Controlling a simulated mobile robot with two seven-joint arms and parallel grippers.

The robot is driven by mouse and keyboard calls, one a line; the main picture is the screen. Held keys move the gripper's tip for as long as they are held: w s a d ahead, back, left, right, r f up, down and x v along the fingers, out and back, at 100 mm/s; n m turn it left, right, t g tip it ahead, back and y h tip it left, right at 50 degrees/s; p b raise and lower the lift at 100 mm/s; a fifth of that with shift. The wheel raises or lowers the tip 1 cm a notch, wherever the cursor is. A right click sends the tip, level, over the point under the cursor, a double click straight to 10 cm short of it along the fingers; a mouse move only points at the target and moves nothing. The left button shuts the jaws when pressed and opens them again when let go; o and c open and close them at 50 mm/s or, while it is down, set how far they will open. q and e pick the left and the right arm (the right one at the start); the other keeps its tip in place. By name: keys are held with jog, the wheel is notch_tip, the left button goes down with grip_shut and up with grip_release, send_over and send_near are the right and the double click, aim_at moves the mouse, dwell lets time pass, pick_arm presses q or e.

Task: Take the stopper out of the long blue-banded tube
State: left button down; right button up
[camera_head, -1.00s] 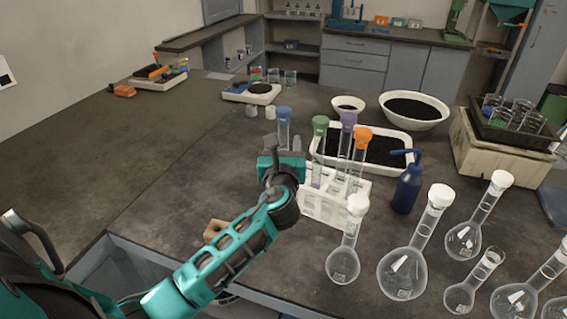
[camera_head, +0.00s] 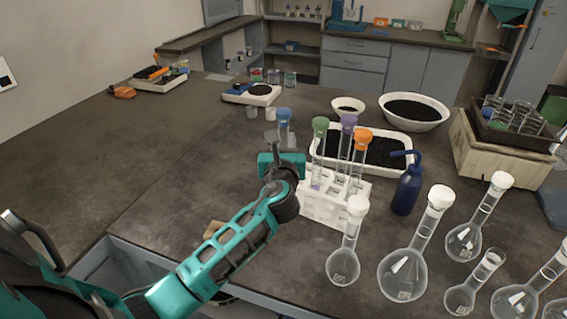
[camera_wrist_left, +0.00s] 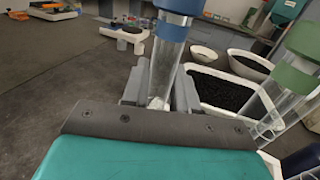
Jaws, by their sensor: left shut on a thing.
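The long blue-banded tube (camera_head: 285,134) stands about upright at the left of the row of tubes, with a blue top (camera_head: 284,114). My left gripper (camera_head: 282,142) is shut on its clear glass below the blue. In the left wrist view the tube (camera_wrist_left: 163,72) is between the two grey fingers (camera_wrist_left: 160,92), with a blue band (camera_wrist_left: 172,27) above them and more blue at the frame's top edge. The tube's lower end is hidden behind my gripper. My right gripper is not in view.
A white rack (camera_head: 322,209) holds tubes with green (camera_head: 320,124), purple (camera_head: 349,120) and orange (camera_head: 363,134) tops close on the right. A white tray of black grains (camera_head: 405,162) lies behind. A blue bottle (camera_head: 408,188) and several flasks stand right.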

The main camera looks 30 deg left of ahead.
aim_at(283, 115)
pick_arm(q)
jog(key=shift+r, duration=0.15)
notch_tip(283, 115, up, 8)
jog(key=shift+f+p, duration=0.25)
jog(key=shift+p, duration=0.95)
notch_tip(283, 115, up, 12)
jog(key=shift+r, duration=0.15)
jog(key=c, duration=1.5)
grip_release()
grip_shut()
